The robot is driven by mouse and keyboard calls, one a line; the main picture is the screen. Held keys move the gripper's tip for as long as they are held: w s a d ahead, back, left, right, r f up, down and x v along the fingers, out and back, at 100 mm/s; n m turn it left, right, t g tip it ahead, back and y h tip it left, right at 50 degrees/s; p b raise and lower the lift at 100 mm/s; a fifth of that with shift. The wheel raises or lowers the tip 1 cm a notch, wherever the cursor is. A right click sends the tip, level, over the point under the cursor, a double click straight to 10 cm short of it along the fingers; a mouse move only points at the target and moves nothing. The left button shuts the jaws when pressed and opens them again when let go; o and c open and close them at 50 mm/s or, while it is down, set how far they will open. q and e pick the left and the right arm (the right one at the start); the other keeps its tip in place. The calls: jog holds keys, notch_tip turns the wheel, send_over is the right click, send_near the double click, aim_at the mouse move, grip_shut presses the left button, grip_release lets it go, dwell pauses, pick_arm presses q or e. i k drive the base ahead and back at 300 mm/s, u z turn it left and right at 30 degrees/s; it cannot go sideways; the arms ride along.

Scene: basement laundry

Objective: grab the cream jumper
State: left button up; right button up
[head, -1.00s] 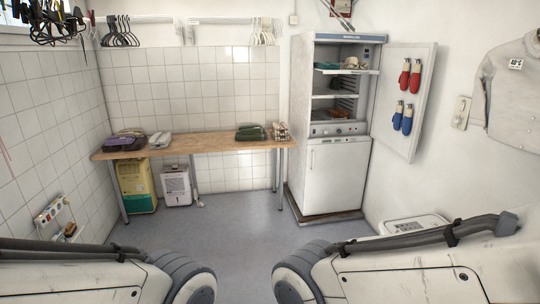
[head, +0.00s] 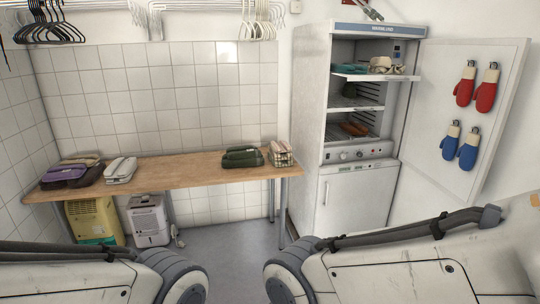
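A small cream folded item (head: 386,65), possibly the cream jumper, lies on the pulled-out top shelf (head: 376,77) of the open white cabinet (head: 308,110). It is too small to make out as a jumper for certain. A teal item (head: 343,67) lies to its left on the same shelf. Parts of both my arms show along the bottom of the head view, well apart from the cabinet. Neither gripper is in view.
The cabinet door (head: 450,150) stands open to the right, with red mitts (head: 465,84) and blue mitts (head: 468,150) on it. A rust-coloured item (head: 353,128) lies lower in the cabinet. A wooden table (head: 200,170) along the back wall bears several items. Grey floor (head: 228,240) shows before it.

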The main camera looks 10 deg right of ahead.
aim_at(384, 65)
jog(key=z, duration=0.45)
jog(key=i, duration=2.05)
jog(key=z, duration=0.6)
